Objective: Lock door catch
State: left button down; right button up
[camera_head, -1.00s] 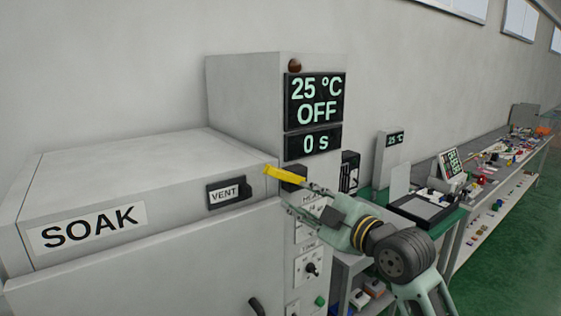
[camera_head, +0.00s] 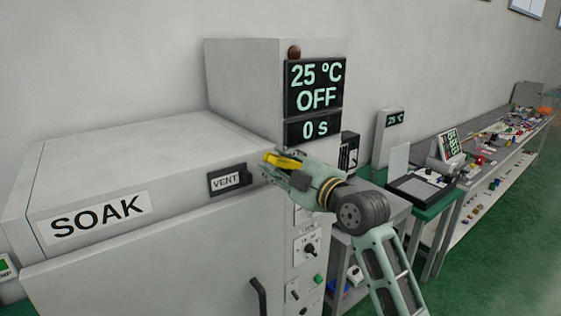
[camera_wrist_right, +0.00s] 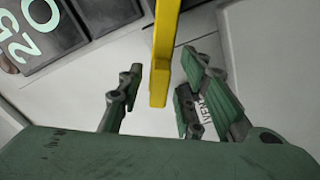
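The door catch is a yellow lever (camera_head: 286,162) at the upper right corner of the SOAK oven's door (camera_head: 170,262), below the display. It also shows in the right wrist view (camera_wrist_right: 162,60), where its end lies between my finger pads. My right gripper (camera_head: 272,170) is at the lever. In the right wrist view the fingers (camera_wrist_right: 162,98) are apart, one on each side of the lever, with visible gaps. My gripper partly hides the lever's base in the head view. My left gripper is not in view.
A VENT slider (camera_head: 230,179) is just left of my right gripper. A display (camera_head: 314,86) reads 25 °C OFF, with 0 s below. A dark door handle (camera_head: 259,297) and knobs (camera_head: 310,249) are lower down. A green bench (camera_head: 437,203) stands to the right.

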grip_shut()
jog(key=shift+f, duration=0.15)
dwell(0.4)
